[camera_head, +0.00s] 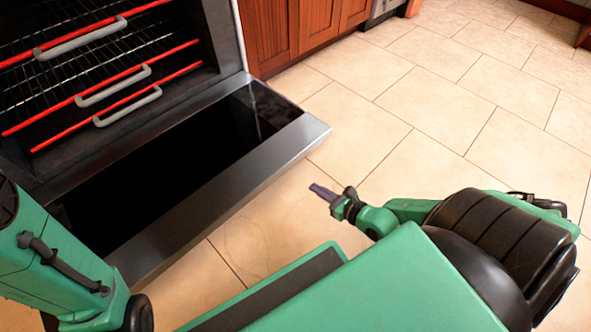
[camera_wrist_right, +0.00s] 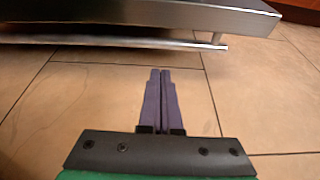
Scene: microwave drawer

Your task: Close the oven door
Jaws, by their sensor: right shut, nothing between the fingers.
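The oven door (camera_head: 215,185) hangs open, lowered out in front of the oven (camera_head: 90,110), with its dark inner panel facing up. My right gripper (camera_head: 318,190) is shut and empty, low over the floor just to the right of the door's outer edge and apart from it. In the right wrist view the shut fingers (camera_wrist_right: 160,85) point toward the underside of the door (camera_wrist_right: 140,18) and its metal handle bar (camera_wrist_right: 120,41). My left arm shows at the lower left in the head view, but its gripper is not in view.
Wire racks with red front edges and grey handles (camera_head: 85,38) sit inside the oven. Wooden cabinets (camera_head: 300,35) stand to the right of the oven. The tiled floor (camera_head: 440,100) right of the door is clear.

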